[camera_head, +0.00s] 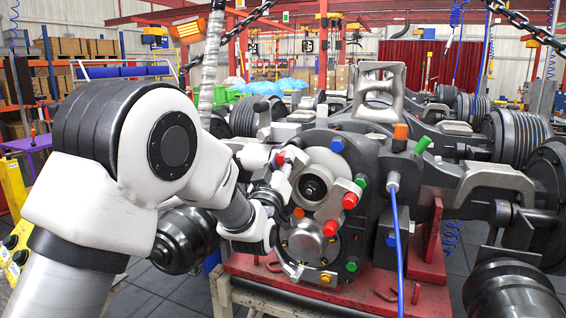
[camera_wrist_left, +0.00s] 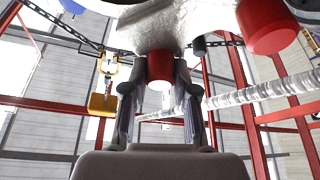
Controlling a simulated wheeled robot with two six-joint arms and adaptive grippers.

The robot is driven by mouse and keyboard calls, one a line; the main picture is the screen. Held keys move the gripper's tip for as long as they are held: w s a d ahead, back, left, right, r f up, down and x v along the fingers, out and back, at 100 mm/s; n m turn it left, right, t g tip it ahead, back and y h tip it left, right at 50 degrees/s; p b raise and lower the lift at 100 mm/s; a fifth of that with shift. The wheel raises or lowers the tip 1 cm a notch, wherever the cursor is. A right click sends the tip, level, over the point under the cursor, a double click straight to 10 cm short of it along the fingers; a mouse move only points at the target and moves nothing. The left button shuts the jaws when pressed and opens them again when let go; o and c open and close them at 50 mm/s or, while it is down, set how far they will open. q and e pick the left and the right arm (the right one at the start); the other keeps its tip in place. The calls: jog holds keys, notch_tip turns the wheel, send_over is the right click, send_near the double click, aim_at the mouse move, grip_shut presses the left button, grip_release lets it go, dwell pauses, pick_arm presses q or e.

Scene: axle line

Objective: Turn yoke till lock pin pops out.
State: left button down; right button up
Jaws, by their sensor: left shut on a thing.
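The yoke (camera_head: 322,190) is a pale metal piece with red-capped ends on the round, dark face of the axle end. My left gripper (camera_head: 279,172) is at the upper left of the yoke. In the left wrist view its two fingers (camera_wrist_left: 161,95) are shut around a red cap (camera_wrist_left: 160,68) under the pale metal body (camera_wrist_left: 165,22). A larger red cap (camera_wrist_left: 266,25) shows at the upper right there. I cannot make out which part is the lock pin. My right gripper is not in view.
The axle end sits on a red stand (camera_head: 330,288). A blue hose (camera_head: 400,245) hangs at its right. Green and red plugs ring the face. More axles with dark hubs (camera_head: 512,290) fill the right. A chain (camera_head: 530,28) hangs overhead.

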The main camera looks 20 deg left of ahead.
pick_arm(q)
jog(key=c, duration=0.9)
grip_release()
jog(key=shift+a+f, duration=0.1)
jog(key=shift+w+a, duration=0.1)
jog(key=shift+s+f, duration=0.1)
jog(key=shift+s, duration=0.15)
jog(key=v, duration=1.1)
jog(key=shift+s+f, duration=0.2)
jog(key=shift+s, duration=0.05)
jog(key=shift+f, duration=0.1)
